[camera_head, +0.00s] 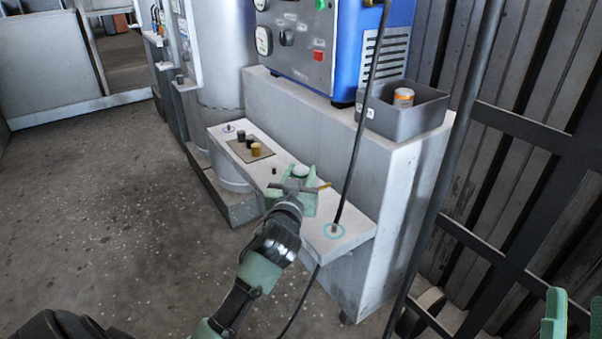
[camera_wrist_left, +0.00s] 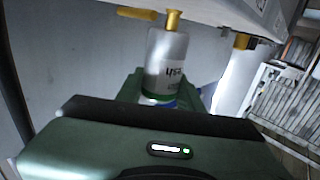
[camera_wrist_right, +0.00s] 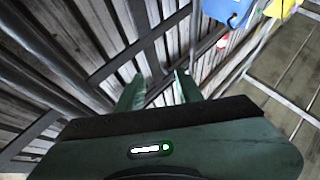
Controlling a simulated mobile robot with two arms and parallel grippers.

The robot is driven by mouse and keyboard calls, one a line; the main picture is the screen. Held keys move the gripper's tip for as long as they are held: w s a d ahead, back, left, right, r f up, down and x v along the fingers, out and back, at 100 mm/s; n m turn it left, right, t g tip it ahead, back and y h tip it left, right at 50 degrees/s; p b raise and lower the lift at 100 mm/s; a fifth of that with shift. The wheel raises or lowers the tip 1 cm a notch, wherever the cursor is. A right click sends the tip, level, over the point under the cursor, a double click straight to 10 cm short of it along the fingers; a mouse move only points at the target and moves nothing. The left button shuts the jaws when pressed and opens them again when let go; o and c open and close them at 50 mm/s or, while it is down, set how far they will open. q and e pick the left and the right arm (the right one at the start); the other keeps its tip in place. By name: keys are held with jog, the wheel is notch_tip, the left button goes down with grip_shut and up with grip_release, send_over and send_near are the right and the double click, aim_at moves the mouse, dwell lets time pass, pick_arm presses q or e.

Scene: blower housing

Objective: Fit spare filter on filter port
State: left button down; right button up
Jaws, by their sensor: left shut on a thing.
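My left gripper (camera_head: 299,188) is over the grey ledge. In the left wrist view its green fingers are shut on a pale grey canister (camera_wrist_left: 167,60) with dark lettering, a green band and a brass neck on top. In the head view only a white round end of it (camera_head: 299,171) shows. A brass lever (camera_wrist_left: 137,13) is close beside the neck; I cannot tell whether they touch. I cannot tell for certain which part is the filter port. My right gripper (camera_wrist_right: 158,88) is open and empty; its fingers also show in the head view (camera_head: 570,318).
The ledge (camera_head: 352,236) carries a plate with black and gold knobs (camera_head: 250,145) and a ringed hose end (camera_head: 334,231). A grey bin (camera_head: 405,118) holding an orange-and-white cylinder (camera_head: 403,97) stands beside the blue machine (camera_head: 345,40). Floor (camera_head: 110,200) at left is clear.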

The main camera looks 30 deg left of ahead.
pick_arm(q)
jog(key=shift+f, duration=0.4)
pick_arm(e)
jog(key=shift+s+d+r+t, duration=0.1)
jog(key=shift+s+r+t, duration=0.6)
jog(key=shift+r, duration=0.15)
pick_arm(q)
jog(key=shift+f+b, duration=0.1)
jog(key=shift+b, duration=0.2)
pick_arm(e)
jog(key=shift+s+r, duration=0.2)
pick_arm(q)
jog(key=shift+f, duration=0.35)
jog(key=c, duration=0.8)
grip_release()
jog(key=shift+c, duration=0.2)
pick_arm(e)
jog(key=shift+s+d+r+t+y, duration=0.1)
jog(key=shift+s+r+t+y, duration=0.65)
jog(key=shift+s+t, duration=0.1)
